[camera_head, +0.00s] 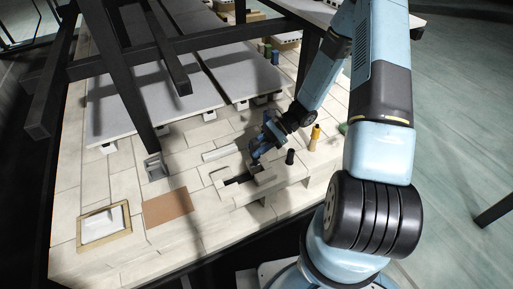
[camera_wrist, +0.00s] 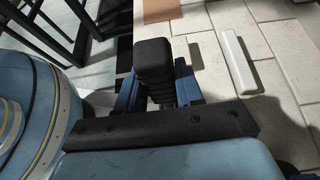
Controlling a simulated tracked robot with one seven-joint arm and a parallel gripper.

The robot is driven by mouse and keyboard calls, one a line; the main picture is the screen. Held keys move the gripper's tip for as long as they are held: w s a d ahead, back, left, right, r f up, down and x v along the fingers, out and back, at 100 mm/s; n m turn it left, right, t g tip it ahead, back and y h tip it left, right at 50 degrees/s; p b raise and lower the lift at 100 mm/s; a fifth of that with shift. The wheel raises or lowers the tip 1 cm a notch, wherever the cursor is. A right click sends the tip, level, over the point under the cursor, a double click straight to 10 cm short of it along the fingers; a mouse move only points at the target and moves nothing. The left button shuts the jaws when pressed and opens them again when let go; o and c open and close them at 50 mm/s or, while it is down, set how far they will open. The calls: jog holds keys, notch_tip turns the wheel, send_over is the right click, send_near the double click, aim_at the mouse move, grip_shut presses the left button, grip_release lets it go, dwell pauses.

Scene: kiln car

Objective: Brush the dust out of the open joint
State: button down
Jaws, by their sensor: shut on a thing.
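My gripper (camera_head: 256,154) is low over the pale brick deck (camera_head: 205,185), beside the open joint. In the wrist view its blue fingers are shut on a black, ribbed handle (camera_wrist: 154,62), which looks like the brush's handle. The bristles are hidden, so I cannot tell whether they touch the brick. The open joint (camera_head: 236,181) shows in the head view as a dark gap among the bricks, just below and left of my gripper. I cannot make out dust in it.
A white bar (camera_head: 219,153) lies left of my gripper. A brown patch (camera_head: 168,207) and a wood-framed tray (camera_head: 82,232) are further left. A black cylinder (camera_head: 290,157) and a yellow bottle (camera_head: 315,138) stand to the right. Dark beams and grey shelves (camera_head: 150,95) rise behind.

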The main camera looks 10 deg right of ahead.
aim_at(251, 147)
jog(key=shift+s+a+f, duration=0.15)
jog(key=shift+s, duration=0.1)
jog(key=shift+a, duration=0.25)
dwell(0.5)
jog(key=shift+w+a, duration=0.1)
jog(key=shift+a, duration=0.05)
jog(key=shift+r, duration=0.2)
jog(key=shift+a, duration=0.15)
jog(key=shift+s+a+r, duration=0.1)
jog(key=shift+s+a, duration=0.1)
jog(key=shift+a, duration=0.55)
jog(key=shift+s+a+r, duration=0.1)
jog(key=shift+s+a, duration=0.1)
jog(key=shift+a, duration=0.5)
jog(key=shift+f, duration=0.25)
